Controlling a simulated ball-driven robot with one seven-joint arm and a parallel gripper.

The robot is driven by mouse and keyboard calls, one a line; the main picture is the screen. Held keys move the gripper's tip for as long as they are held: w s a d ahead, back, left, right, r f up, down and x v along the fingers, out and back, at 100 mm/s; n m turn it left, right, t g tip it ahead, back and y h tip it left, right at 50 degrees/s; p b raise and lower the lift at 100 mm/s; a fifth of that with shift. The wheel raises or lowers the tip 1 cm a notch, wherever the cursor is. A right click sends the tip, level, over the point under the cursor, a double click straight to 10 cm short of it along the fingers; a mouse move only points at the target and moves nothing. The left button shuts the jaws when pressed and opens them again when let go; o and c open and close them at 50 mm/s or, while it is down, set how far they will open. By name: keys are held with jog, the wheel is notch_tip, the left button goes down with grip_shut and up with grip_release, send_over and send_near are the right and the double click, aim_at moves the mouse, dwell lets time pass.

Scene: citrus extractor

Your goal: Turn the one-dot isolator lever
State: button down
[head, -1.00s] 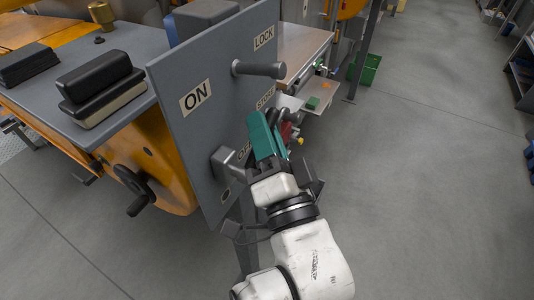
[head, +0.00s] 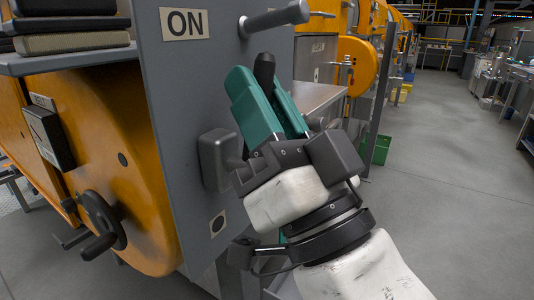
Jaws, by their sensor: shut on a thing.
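The grey upright panel (head: 185,75) bears a lower lever whose grey hub (head: 214,160) sits above a small plate with one black dot (head: 218,223). My gripper (head: 260,80), with teal fingers, is in front of the panel, to the right of the hub. It is shut on what looks like this lever's handle, and a dark rounded end (head: 265,67) shows between the fingers. Most of the handle is hidden by the gripper. The "ON" label (head: 184,23) is at the panel's upper left; the other position labels are hidden or out of view.
A second grey bar handle (head: 286,18) sticks out of the panel just above my gripper. A black handwheel (head: 103,226) is on the orange housing (head: 120,170) at left. A green bin (head: 376,149) stands behind to the right, with open floor beyond.

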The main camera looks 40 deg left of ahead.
jog(key=shift+s+d+f+n+g+y+b, duration=0.1)
jog(key=shift+s+n+g+y+b, duration=0.15)
jog(key=shift+n+g+b, duration=0.7)
jog(key=shift+s+f+n+g+y+b, duration=0.1)
jog(key=shift+s+n+g+y+b, duration=0.1)
jog(key=shift+n+g+b, duration=0.75)
jog(key=shift+s+d+f+n+g+y+b, duration=0.1)
jog(key=shift+s+n+g+y+b, duration=0.15)
jog(key=shift+n+g+b, duration=0.65)
jog(key=shift+s+r+n+g+b, duration=0.2)
jog(key=shift+n+g+b, duration=0.3)
jog(key=shift+b, duration=0.55)
jog(key=shift+s+r+n, duration=0.1)
jog(key=shift+r+n, duration=0.05)
jog(key=shift+n, duration=0.15)
jog(key=c, duration=1.1)
grip_release()
jog(key=shift+o, duration=0.2)
jog(key=shift+d, duration=0.1)
jog(key=b+v, duration=0.2)
jog(key=v, duration=0.8)
jog(key=shift+d+f+b, duration=0.15)
jog(key=shift+f+b, duration=0.15)
jog(key=shift+b, duration=0.1)
